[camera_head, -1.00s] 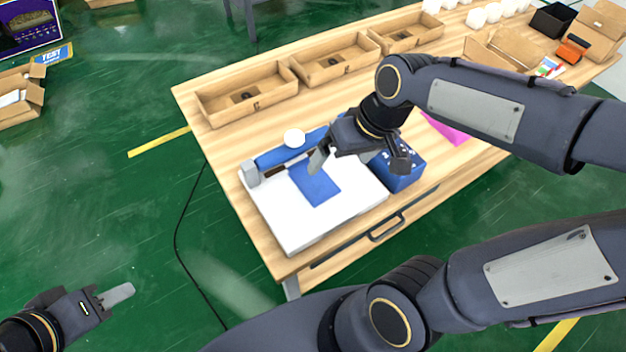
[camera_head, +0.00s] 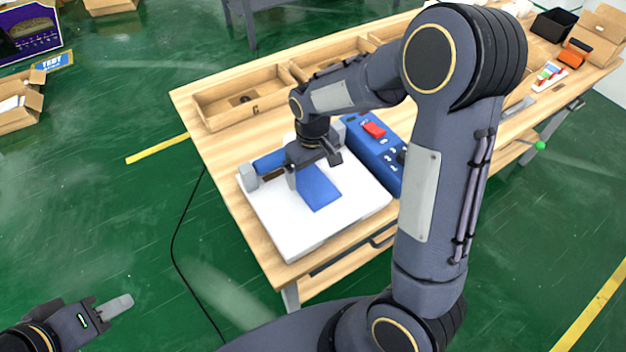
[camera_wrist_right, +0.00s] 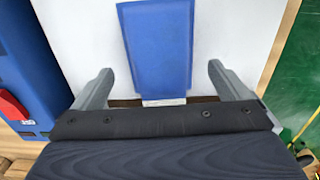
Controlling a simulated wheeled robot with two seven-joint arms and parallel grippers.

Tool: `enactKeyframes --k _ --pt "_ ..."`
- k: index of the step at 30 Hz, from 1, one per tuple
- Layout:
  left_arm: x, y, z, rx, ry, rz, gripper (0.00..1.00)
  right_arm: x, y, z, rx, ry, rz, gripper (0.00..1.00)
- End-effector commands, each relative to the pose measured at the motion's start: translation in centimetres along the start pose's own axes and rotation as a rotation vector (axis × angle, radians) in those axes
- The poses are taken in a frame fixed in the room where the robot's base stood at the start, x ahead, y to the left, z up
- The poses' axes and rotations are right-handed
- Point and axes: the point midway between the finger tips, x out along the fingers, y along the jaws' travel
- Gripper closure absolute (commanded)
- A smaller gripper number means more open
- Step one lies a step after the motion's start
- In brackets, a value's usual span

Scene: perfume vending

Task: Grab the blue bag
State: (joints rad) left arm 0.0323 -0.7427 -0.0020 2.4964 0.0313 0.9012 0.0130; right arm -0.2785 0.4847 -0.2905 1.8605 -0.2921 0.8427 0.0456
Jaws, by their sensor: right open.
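The blue bag (camera_head: 318,188) lies flat on a white platform (camera_head: 285,235) at the table's front left corner. In the right wrist view the bag (camera_wrist_right: 157,45) runs away from the camera, its near end close to a brown strip. My right gripper (camera_head: 313,167) is open above the bag's back end. In the right wrist view its fingers (camera_wrist_right: 160,75) stand on either side of the bag, apart from it. My left gripper (camera_head: 112,307) is at the lower left, over the floor and away from the table; its finger spread is unclear.
A blue box with a red switch (camera_head: 373,130) stands right of the platform. A grey block (camera_head: 248,177) sits at the platform's left corner. Open cardboard trays (camera_head: 240,97) line the table's back. My right arm hides much of the table's right half.

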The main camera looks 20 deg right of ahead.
Motion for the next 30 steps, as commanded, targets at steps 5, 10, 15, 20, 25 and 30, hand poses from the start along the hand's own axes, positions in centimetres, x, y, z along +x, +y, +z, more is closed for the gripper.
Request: enactKeyframes --k 5,10,15,20,25,30 --pt "-0.2 0.1 -0.1 0.0 0.0 0.0 0.64 2.4 0.0 0.2 0.0 -0.003 0.0 0.04" --pt "-0.2 0.1 -0.1 0.0 0.0 0.0 0.64 2.8 0.0 0.1 0.001 0.002 0.0 0.04" --pt "-0.2 0.1 -0.1 0.0 0.0 0.0 0.64 2.8 0.0 0.1 0.001 0.002 0.0 0.1" --pt "-0.2 0.1 -0.1 0.0 0.0 0.0 0.64 2.8 0.0 0.1 0.001 0.001 -0.001 0.31" --pt "-0.2 0.1 -0.1 0.0 0.0 0.0 0.64 2.7 0.0 0.1 0.001 0.001 -0.001 0.54" --pt "-0.2 0.1 -0.1 0.0 0.0 0.0 0.64 2.7 0.0 0.1 0.001 0.002 -0.001 0.55"
